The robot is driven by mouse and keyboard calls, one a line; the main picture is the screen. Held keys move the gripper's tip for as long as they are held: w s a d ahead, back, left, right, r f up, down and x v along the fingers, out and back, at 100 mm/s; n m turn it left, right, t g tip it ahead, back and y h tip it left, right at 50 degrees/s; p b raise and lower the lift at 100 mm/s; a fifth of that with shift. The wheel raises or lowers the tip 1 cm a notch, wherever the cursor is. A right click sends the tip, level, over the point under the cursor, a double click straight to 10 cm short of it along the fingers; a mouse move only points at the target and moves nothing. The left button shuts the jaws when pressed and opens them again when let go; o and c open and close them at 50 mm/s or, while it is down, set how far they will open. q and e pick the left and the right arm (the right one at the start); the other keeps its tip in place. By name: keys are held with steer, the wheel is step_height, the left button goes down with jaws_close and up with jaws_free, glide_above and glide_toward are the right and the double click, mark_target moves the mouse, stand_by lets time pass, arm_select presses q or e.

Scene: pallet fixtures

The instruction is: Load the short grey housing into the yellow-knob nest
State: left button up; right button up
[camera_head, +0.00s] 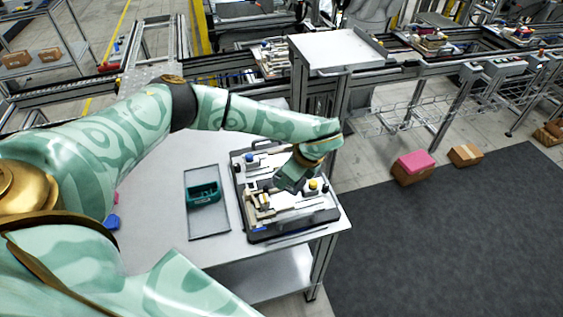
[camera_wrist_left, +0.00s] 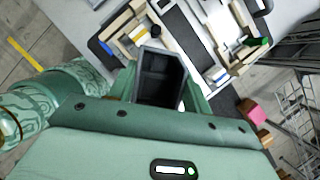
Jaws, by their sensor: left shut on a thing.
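My left gripper (camera_head: 296,178) hangs over the pallet fixture (camera_head: 249,237) in the head view, pointing down. In the left wrist view its fingers (camera_wrist_left: 162,92) are shut on the short grey housing (camera_wrist_left: 155,75), an open-topped dark grey box. In the head view the gripper hides the housing. The yellow knob (camera_head: 313,184) stands on the fixture just right of and below the gripper. The nest beside it is partly hidden by the gripper, and I cannot tell whether the housing touches it. My right gripper is not in view.
A grey tray (camera_head: 209,229) holding a green housing (camera_head: 203,193) lies left of the fixture. A blue knob (camera_head: 249,157) stands at the fixture's far end. A blue object (camera_head: 112,222) lies at the table's left. A tall metal stand (camera_head: 335,50) rises behind the table.

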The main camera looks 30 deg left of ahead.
arm_select(q)
steer(key=n+g, duration=0.1)
steer(key=n, duration=0.2)
steer(key=a+n+g+p, duration=0.1)
steer(key=n, duration=0.2)
steer(key=shift+w+a+r+h, duration=0.1)
steer(key=shift+a+h, duration=0.05)
steer(key=shift+h, duration=0.15)
steer(key=n, duration=0.1)
steer(key=a+n+g+p, duration=0.1)
steer(key=n, duration=0.1)
steer(key=shift+n+h, duration=0.3)
steer(key=shift+h, duration=0.1)
steer(key=shift+f+n, duration=0.3)
steer(key=shift+f+g+b, duration=0.3)
steer(key=shift+f+b, duration=0.25)
steer(key=shift+f, duration=0.1)
step_height(320, 180, down, 5)
steer(key=b, duration=0.4)
steer(key=shift+f, duration=0.15)
steer(key=shift+f+b, duration=0.3)
steer(key=shift+f, duration=0.2)
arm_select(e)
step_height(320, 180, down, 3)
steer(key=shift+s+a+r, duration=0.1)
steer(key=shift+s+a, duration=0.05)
